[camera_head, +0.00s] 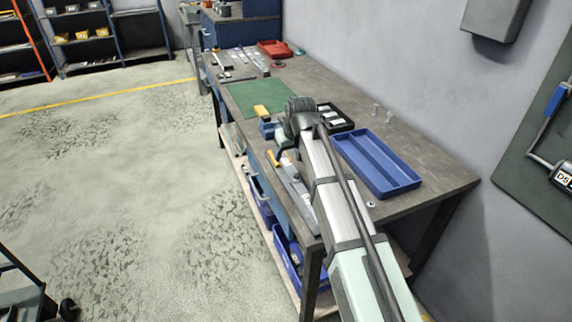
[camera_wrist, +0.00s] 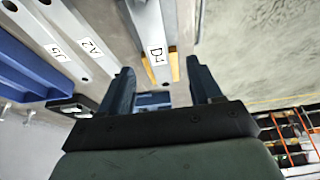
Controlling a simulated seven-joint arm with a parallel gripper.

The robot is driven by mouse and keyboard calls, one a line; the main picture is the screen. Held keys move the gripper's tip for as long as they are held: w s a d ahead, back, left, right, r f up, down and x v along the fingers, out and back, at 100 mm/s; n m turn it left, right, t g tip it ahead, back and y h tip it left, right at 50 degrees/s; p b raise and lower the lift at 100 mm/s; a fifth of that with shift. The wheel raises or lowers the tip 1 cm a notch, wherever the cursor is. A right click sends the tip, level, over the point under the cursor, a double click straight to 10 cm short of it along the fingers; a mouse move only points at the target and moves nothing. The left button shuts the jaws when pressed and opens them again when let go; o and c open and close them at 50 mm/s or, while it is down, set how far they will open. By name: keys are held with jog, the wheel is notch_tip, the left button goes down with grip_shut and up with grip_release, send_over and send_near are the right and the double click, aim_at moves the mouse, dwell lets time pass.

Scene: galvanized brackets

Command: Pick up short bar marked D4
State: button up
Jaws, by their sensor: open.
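The short bar marked D4 (camera_wrist: 153,25) is a pale metal bar with a white label, at the top middle of the wrist view. My gripper (camera_wrist: 160,66) is open, its two dark fingers apart. The near end of the D4 bar shows between the fingertips in the picture. I see no contact, and the height gap is unclear. In the head view, my arm covers much of the bench's near side, and I cannot make out the D4 label there.
Bars marked A2 (camera_wrist: 75,30) and J5 (camera_wrist: 40,40) lie left of D4. Yellow strips (camera_wrist: 173,65) show beside the D4 bar. A blue divided tray (camera_head: 375,165) stands right of my arm on the workbench (camera_head: 440,178). A green mat (camera_head: 262,97) lies further back.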

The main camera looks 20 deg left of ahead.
aim_at(286, 162)
jog(key=shift+x, duration=2.55)
jog(key=shift+w+d, duration=0.15)
grip_shut()
